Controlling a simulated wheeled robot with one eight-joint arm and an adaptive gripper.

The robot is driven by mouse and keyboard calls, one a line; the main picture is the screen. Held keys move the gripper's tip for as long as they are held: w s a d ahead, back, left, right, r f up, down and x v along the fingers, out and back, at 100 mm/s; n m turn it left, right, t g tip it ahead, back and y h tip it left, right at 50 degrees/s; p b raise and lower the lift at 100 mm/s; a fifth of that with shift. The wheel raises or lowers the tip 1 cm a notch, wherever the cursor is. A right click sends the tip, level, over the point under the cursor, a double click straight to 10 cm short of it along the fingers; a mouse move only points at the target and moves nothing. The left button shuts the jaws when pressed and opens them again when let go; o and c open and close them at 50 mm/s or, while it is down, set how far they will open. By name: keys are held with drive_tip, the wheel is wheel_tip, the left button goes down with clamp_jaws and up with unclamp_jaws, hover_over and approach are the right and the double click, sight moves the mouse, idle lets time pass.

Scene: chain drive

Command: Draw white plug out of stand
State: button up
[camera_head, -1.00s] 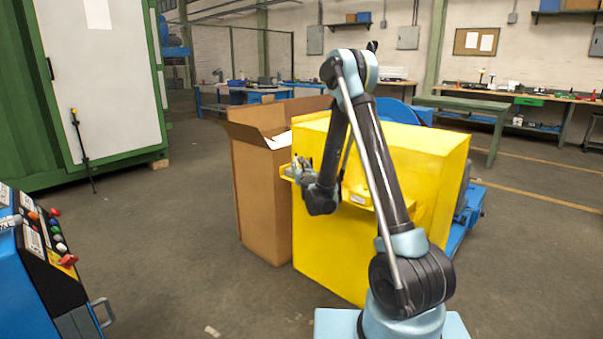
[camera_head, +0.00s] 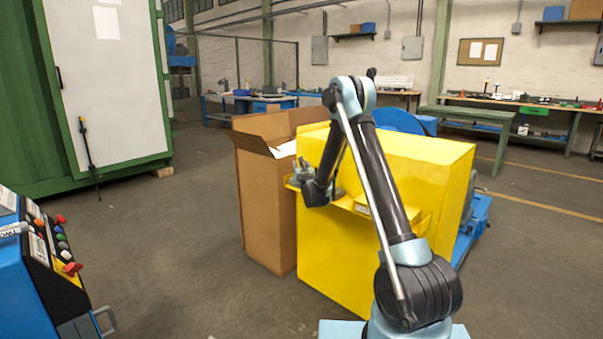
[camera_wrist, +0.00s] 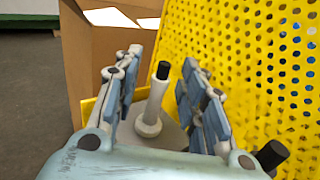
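The white plug (camera_wrist: 150,108), with a black top and a wider white foot, stands upright in the wrist view. My gripper (camera_wrist: 152,75) is open, with one finger on each side of the plug. A gap shows between the plug and both fingers. In the head view my gripper (camera_head: 301,172) is at the left end of a yellow ledge (camera_head: 350,203); the plug is too small to make out there.
A black-ended rod (camera_wrist: 271,154) stands close to the right finger. The yellow housing (camera_head: 425,165) is directly behind the ledge. An open cardboard box (camera_head: 265,205) stands to its left. A blue control console (camera_head: 25,285) is at the far left, with clear floor between.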

drive_tip(key=shift+w, duration=0.1)
drive_tip(key=shift+c, duration=0.6)
clamp_jaws()
drive_tip(key=shift+r, duration=4.5)
